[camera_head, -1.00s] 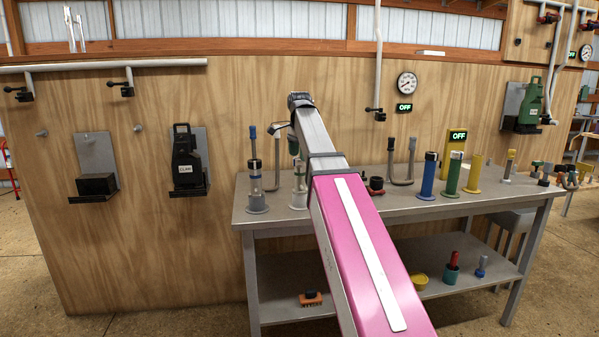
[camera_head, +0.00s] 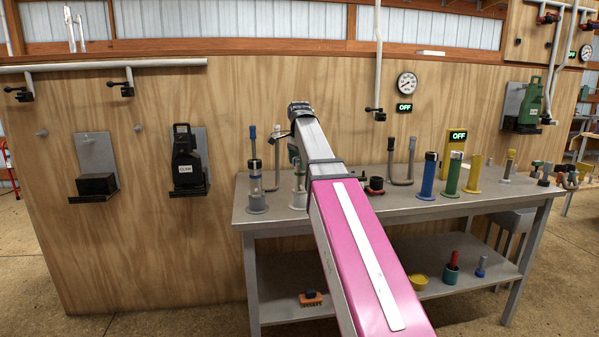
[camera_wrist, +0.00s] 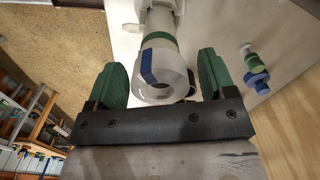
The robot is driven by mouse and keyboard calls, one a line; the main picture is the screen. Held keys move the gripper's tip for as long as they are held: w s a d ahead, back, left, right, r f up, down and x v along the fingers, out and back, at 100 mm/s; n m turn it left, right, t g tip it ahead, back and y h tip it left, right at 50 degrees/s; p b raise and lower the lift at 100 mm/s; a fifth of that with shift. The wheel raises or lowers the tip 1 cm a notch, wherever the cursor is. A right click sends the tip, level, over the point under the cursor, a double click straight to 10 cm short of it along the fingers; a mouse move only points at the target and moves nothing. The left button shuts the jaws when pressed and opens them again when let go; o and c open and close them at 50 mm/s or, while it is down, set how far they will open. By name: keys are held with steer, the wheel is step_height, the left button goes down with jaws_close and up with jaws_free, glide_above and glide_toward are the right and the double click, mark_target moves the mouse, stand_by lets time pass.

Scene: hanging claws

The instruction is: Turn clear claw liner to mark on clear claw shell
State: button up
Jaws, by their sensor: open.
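In the wrist view, a pale, see-through-grey cylinder, apparently the clear claw (camera_wrist: 172,82), points its round open end at the camera. A blue stripe (camera_wrist: 148,66) runs over its side and rim, left of the middle. A green band (camera_wrist: 160,40) circles it farther back. I cannot tell where liner and shell part, or whether any marks line up. My gripper (camera_wrist: 160,68) is open, with one green finger on each side of the cylinder and gaps on both sides. In the head view, my arm mostly hides the gripper and the claw (camera_head: 299,199) on the bench.
The grey bench (camera_head: 420,205) holds a blue-topped clear claw (camera_head: 256,185) at left, and blue (camera_head: 428,177), green and yellow tubes at right. In the wrist view, a blue and green fitting (camera_wrist: 256,76) stands right of the gripper. A wooden wall rises behind.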

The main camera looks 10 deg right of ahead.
steer(key=c, duration=1.2)
steer(key=shift+n, duration=1.5)
steer(key=n, duration=0.2)
steer(key=shift+n, duration=0.4)
steer(key=shift+n, duration=0.3)
steer(key=shift+n, duration=1.3)
